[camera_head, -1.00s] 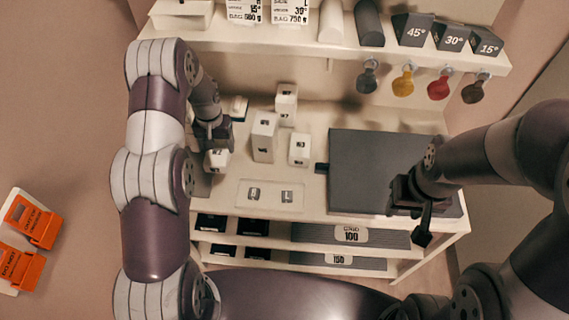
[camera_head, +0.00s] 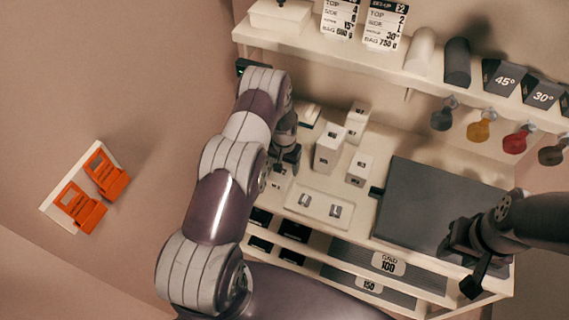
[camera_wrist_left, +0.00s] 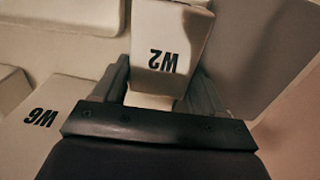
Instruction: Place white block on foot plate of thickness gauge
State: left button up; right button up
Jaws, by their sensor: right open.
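A white block labelled W2 (camera_wrist_left: 168,45) stands between the fingers of my left gripper (camera_wrist_left: 165,88) in the left wrist view. The fingers flank it closely and appear shut on it. In the head view my left gripper (camera_head: 287,158) points down at the left end of the worktop, with the W2 block (camera_head: 279,180) under it, partly hidden by my arm. My right gripper (camera_head: 468,264) is open and empty over the front right of the dark grey plate. I cannot make out the thickness gauge or its foot plate for certain; my left arm covers the worktop's left end.
Several more white blocks stand just right of my left gripper, including W6 (camera_head: 329,147), also in the wrist view (camera_wrist_left: 40,115). A white panel (camera_head: 320,207) lies in front of them. A dark grey plate (camera_head: 425,205) fills the right side. A shelf (camera_head: 400,73) overhangs the back.

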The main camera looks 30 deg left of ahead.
pick_arm(q)
jog(key=o, duration=0.3)
jog(key=shift+o, duration=0.2)
jog(key=shift+r, duration=0.1)
jog(key=shift+r, duration=0.1)
